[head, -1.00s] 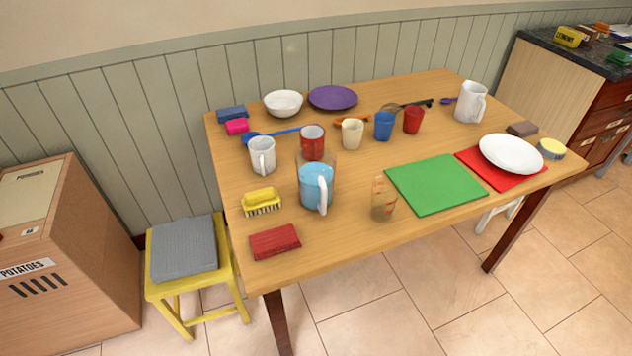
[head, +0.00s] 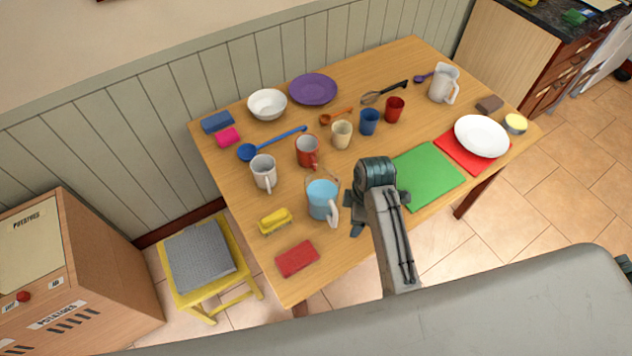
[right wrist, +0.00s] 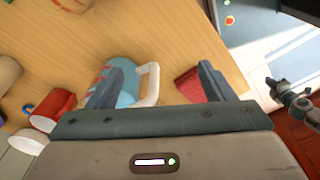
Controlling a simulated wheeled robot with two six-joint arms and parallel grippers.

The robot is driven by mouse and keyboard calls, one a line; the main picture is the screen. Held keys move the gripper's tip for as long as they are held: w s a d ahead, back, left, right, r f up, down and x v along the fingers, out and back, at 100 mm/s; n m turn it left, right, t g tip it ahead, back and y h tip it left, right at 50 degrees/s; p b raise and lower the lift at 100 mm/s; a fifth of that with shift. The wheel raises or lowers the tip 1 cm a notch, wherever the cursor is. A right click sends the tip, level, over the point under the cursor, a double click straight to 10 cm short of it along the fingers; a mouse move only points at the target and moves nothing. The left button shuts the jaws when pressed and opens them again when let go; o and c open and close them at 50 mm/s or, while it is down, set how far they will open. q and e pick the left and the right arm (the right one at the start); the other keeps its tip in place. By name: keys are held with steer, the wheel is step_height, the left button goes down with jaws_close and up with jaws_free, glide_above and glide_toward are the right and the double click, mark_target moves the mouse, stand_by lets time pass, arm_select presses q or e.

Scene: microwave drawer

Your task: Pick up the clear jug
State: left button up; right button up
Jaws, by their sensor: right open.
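The clear jug (head: 320,198) stands upright on the table, with light blue in it and a white handle facing the front right. My right gripper (head: 352,213) is open just right of the jug, above the table. In the right wrist view, the jug (right wrist: 128,72) lies beyond the open fingers (right wrist: 165,78), partly hidden by the left one. Its white handle shows between the fingers. I cannot tell whether they touch it. A dark gripper, seemingly my left (right wrist: 295,100), shows small at the right edge; its jaw state is unclear.
A red mug (head: 307,150) and white mug (head: 263,172) stand behind the jug. A yellow brush (head: 275,220) and red block (head: 297,258) lie left and front. A green board (head: 428,175) lies to the right. A yellow stool (head: 245,272) stands beside the table.

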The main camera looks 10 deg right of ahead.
mark_target(334, 205)
steer(key=w+a+r+n+b, duration=0.1)
steer(key=w+a+r+n, duration=0.1)
steer(key=w+a+r+n+y+b, duration=0.1)
steer(key=w+a+r+n, duration=0.1)
steer(key=n, duration=0.1)
steer(key=shift+w+r+n+g, duration=0.2)
steer(key=shift+r+n+g, duration=0.1)
steer(key=shift+r+g, duration=0.1)
steer(key=shift+s+a+f+p, duration=0.1)
steer(key=shift+f+p, duration=0.25)
steer(key=shift+p, duration=0.05)
steer(key=shift+a+f, duration=0.1)
steer(key=shift+f, duration=0.8)
steer(key=shift+f+p, duration=0.35)
steer(key=shift+p, duration=0.2)
steer(key=f, duration=0.1)
steer(key=f+p, duration=0.1)
steer(key=f, duration=0.1)
steer(key=shift+w+f+p, duration=0.25)
steer(key=shift+w+p, duration=0.05)
steer(key=shift+f, duration=0.55)
jaws_close()
